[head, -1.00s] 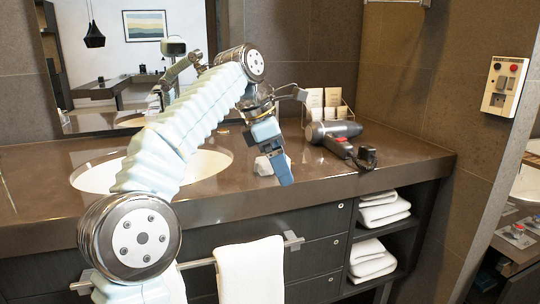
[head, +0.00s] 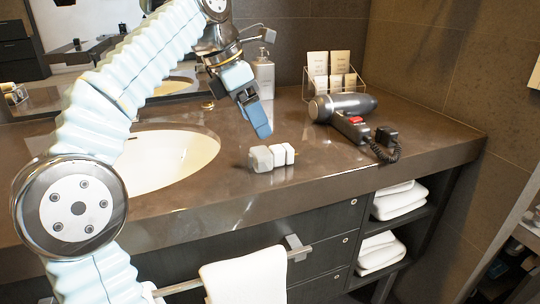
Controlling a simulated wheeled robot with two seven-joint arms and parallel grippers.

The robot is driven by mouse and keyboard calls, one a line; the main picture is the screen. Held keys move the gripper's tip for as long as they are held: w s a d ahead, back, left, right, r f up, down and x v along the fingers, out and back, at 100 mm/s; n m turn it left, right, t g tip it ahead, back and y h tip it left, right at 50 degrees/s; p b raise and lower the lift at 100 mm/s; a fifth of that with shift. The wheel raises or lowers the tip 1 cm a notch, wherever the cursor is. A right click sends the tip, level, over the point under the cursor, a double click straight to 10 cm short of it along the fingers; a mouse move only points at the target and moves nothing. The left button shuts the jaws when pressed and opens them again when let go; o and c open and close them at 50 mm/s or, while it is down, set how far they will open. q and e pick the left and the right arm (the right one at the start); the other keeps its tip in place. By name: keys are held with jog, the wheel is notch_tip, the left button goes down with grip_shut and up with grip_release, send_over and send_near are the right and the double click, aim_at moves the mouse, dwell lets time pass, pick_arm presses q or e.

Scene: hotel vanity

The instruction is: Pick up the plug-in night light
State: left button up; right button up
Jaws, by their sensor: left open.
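A small white and grey object in block-like sections, which looks like the plug-in night light (head: 277,155), lies on the brown counter between the sink and the hair dryer. Its left section is greyer and rounder. My left gripper (head: 258,122) comes down from the upper left with blue fingers. It is open and empty, above and slightly left of the night light, and apart from it. The fingers overlap in this view, so the gap between them is hard to see. My right gripper is not in view.
A grey hair dryer (head: 343,106) with a coiled black cord (head: 386,148) lies to the right. A soap bottle (head: 264,76) and a clear card holder (head: 334,76) stand behind. The sink (head: 165,160) is left. Towels hang and lie below the counter.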

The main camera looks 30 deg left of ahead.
aim_at(269, 149)
pick_arm(q)
jog(key=x, duration=0.9)
jog(key=shift+s+d, duration=0.1)
jog(key=shift+s, duration=0.05)
jog(key=c, duration=1.1)
jog(key=shift+r, duration=0.1)
